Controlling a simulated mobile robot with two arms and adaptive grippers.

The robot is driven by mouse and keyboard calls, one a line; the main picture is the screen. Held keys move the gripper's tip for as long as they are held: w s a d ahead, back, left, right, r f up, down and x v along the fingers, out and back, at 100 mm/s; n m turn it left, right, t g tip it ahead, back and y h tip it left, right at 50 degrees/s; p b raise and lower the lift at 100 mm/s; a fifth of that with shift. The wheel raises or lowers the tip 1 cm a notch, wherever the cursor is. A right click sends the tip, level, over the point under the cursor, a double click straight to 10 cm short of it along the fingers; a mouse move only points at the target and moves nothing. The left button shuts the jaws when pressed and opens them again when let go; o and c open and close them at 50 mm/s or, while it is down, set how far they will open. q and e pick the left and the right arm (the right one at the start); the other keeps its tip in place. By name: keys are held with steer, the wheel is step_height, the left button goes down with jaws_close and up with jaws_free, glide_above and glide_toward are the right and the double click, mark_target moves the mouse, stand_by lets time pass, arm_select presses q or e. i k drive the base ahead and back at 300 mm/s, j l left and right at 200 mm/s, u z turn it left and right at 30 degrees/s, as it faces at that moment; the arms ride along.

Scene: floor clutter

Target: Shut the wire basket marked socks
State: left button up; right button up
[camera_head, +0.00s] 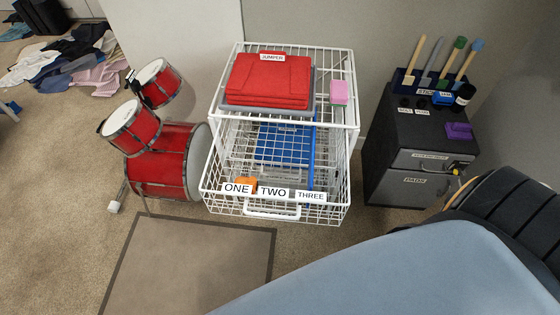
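A white wire basket (334,197) is pulled out toward me from a white wire frame (353,95). Its front carries cards reading ONE, TWO and THREE and a white handle (272,211). I cannot read a socks mark on it. Through the wires I see a small orange thing (246,184) and a blue panel or folder (284,144) in or behind the basket; which I cannot tell. Folded red cloth (268,82) marked JUMPER and a pink block (339,92) lie on top of the frame. Neither of my grippers is in view.
A red drum set (165,160) stands close at the left. A dark cabinet (415,150) with brushes on top stands at the right. A pale blue surface (400,275) and a dark chair (515,215) fill the lower right. A brown mat (190,265) lies in front; clothes (75,60) lie far left.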

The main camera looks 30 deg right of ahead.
mark_target(228, 189)
steer(key=k+z, duration=0.1)
steer(key=z, duration=0.6)
steer(key=k+l+u, duration=0.1)
steer(key=l, duration=0.3)
steer(key=k, duration=0.1)
